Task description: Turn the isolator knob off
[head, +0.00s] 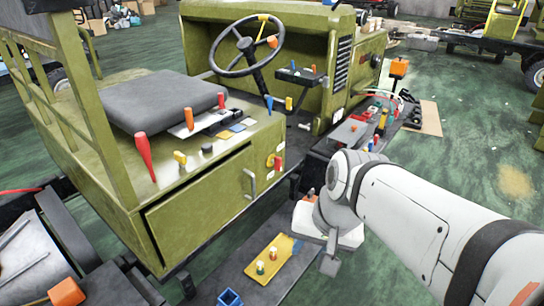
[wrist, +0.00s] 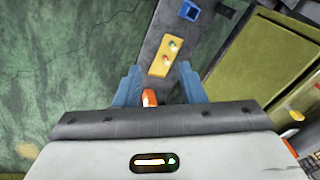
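A red knob on a yellow backing (head: 274,161), which looks like the isolator knob, sits on the side of the olive vehicle's seat box, right of the cabinet door handle. Its exact turn position is too small to tell. My gripper (wrist: 158,72) is open in the wrist view, with its two blue fingers apart and nothing clearly held. In the head view my gripper hangs low, in front of the knob and to its right, apart from it. A small orange piece (wrist: 150,98) shows between the finger bases; I cannot tell what it belongs to.
A grey step (head: 240,262) below the box carries a yellow plate (head: 268,258) with small knobs and a blue open box (head: 230,298). A cabinet handle (head: 251,184) juts out.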

